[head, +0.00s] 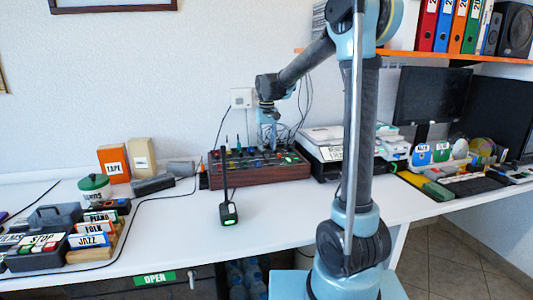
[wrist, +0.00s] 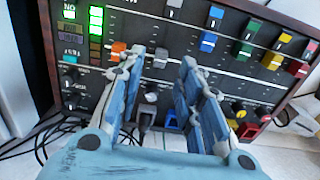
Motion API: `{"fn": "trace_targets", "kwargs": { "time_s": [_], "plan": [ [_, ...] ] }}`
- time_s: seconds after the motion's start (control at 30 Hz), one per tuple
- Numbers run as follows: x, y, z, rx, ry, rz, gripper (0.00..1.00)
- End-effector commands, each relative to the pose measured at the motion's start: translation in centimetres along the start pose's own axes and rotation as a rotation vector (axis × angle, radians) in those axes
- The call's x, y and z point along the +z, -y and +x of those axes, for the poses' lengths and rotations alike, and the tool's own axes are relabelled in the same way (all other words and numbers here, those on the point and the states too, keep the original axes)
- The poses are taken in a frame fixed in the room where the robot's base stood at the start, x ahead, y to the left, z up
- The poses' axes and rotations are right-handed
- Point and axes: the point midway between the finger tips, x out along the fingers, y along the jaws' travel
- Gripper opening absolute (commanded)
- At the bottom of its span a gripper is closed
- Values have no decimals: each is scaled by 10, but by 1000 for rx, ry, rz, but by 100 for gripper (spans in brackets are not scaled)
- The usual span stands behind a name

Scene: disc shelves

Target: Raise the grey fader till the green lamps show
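The mixing console, a dark panel in a wooden frame, stands on the desk in the head view (head: 262,174) and fills the wrist view (wrist: 290,15). A grey fader cap (wrist: 160,57) shows between my gripper's fingertips (wrist: 162,65). The fingers are apart, with a gap on both sides of the cap; contact cannot be told. A second grey cap (wrist: 175,3) is higher on the panel. In the head view my gripper (head: 268,140) points down over the console.
A black desk device with a green light (head: 229,213) stands before the console. A printer (head: 335,150) is close on the right. The front desk is fairly clear.

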Motion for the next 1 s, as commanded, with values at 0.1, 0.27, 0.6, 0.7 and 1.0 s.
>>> {"fn": "trace_targets", "kwargs": {
  "time_s": [0.1,0.27,0.6,0.7,1.0],
  "plan": [
    [0,0,-22,0,0,0,33],
    [0,0,-48,0,0,0,33],
    [0,0,-74,0,1,0,33],
    [0,0,-74,0,1,0,33],
    [0,-1,-74,0,1,1,33]
  ]
}}
